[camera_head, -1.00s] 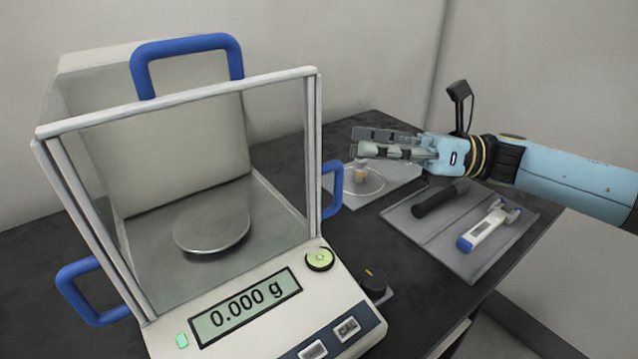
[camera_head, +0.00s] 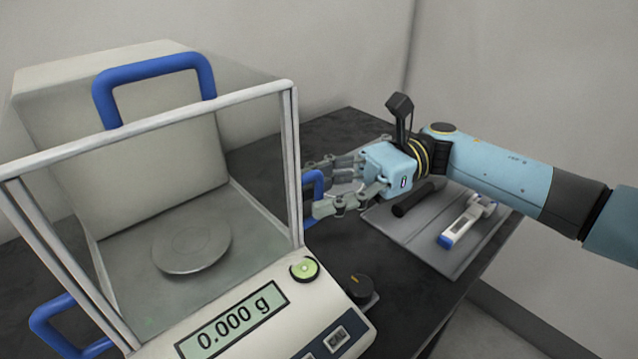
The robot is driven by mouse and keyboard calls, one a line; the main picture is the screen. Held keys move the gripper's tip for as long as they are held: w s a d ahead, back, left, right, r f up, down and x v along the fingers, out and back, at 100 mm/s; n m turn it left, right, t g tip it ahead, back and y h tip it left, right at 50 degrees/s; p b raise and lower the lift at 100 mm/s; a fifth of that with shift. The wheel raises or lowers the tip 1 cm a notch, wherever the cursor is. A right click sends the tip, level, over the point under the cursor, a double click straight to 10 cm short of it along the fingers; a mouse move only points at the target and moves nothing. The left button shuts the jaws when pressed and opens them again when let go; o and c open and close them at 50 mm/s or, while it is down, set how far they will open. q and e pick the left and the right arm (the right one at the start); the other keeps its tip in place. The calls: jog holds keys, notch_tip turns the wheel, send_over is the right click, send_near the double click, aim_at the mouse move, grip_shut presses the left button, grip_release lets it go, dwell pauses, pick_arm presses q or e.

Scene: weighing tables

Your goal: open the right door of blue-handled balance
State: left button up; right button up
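The blue-handled balance (camera_head: 290,150) stands at the left, its glass chamber around a round pan (camera_head: 192,246). Its display (camera_head: 234,322) reads 0.000 g. The right door's blue handle (camera_head: 315,183) sticks out at the chamber's right side, and the door looks closed. My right gripper (camera_head: 312,188) is at this handle, its fingers apart, one on the far side and one on the near side. The handle is partly hidden by the fingers; I cannot tell whether they touch it. My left gripper is not in view.
A grey tray (camera_head: 440,262) to the right holds a black-handled tool (camera_head: 412,201) and a white-and-blue device (camera_head: 464,224). A black knob-like object (camera_head: 358,287) sits beside the balance's front right. Blue top handle (camera_head: 155,67) and left handle (camera_head: 50,325) also show.

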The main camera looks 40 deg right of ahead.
jog(key=shift+a, duration=0.2)
jog(key=shift+c, duration=0.2)
grip_shut()
